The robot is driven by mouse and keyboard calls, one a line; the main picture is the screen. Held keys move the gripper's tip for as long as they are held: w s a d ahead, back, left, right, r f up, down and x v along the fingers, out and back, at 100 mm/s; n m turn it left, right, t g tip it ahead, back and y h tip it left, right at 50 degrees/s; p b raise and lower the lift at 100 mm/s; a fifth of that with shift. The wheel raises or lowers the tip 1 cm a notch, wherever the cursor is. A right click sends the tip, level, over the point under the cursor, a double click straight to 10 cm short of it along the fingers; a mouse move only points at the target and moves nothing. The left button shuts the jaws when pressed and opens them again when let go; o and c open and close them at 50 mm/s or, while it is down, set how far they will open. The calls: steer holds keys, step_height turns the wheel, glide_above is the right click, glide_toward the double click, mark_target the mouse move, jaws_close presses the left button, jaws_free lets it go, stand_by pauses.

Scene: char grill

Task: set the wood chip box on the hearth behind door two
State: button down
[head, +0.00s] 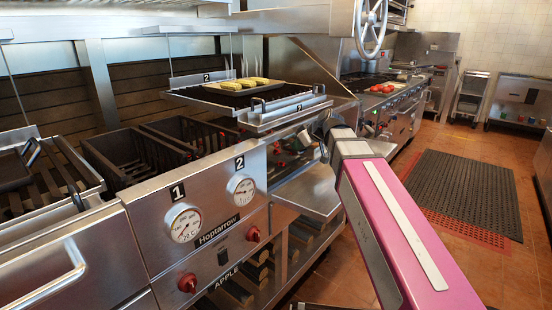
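My pink arm reaches forward from the lower right. My gripper (321,127) is at its far end, near the front of grill two, mostly hidden by my wrist; I cannot see its fingers or whether it holds anything. I cannot make out the wood chip box.
Dials tagged 1 (183,222) and 2 (241,188) sit on the steel front panel. Yellow food lies on a dark tray (243,86) on the raised grate. A handwheel (371,22) stands above.

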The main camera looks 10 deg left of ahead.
glide_above(272, 163)
steer(key=s+d, duration=0.2)
steer(key=d, duration=0.1)
step_height(272, 163, down, 5)
steer(key=shift+w+r, duration=0.1)
steer(key=shift+r, duration=0.05)
steer(key=x, duration=0.4)
steer(key=shift+w+a+r, duration=0.1)
steer(key=shift+w+a, duration=0.1)
steer(key=shift+f, duration=0.25)
steer(key=c, duration=1.3)
jaws_free()
steer(key=shift+r, duration=0.2)
steer(key=v, duration=0.7)
steer(key=shift+s+d+r, duration=0.15)
